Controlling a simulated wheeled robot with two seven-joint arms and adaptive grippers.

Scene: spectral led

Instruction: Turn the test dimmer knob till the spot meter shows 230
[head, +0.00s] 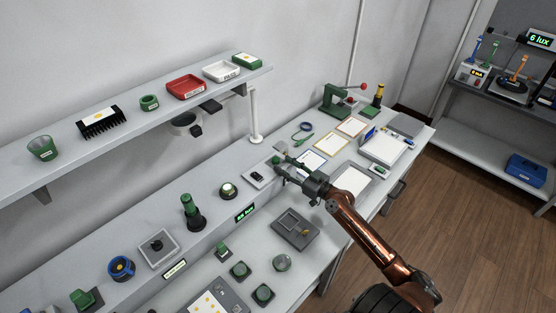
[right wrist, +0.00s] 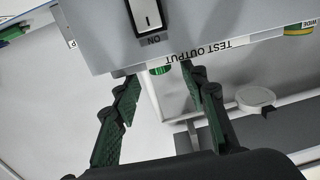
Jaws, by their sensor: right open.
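My right gripper (head: 281,169) is open at a grey box (head: 257,178) with a black switch on the bench. In the right wrist view the box (right wrist: 100,45) carries a rocker switch marked ON and the label TEST OUTPUT. A small green part (right wrist: 161,69), possibly the knob, shows at the box's edge between the open fingers (right wrist: 160,85); most of it is hidden. I cannot tell whether the fingers touch it. A green-lit display (head: 245,212) on the shelf front is too small to read surely. Another display (head: 541,40) at far right reads 6 lux. My left gripper is not in view.
A black knob on a square plate (head: 158,248) and a green cylinder (head: 192,212) stand along the bench at left. A grey tray (head: 289,229) lies in front of my right gripper. Framed sheets and a green press (head: 343,103) are behind it. An upper shelf (head: 60,172) runs along the wall.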

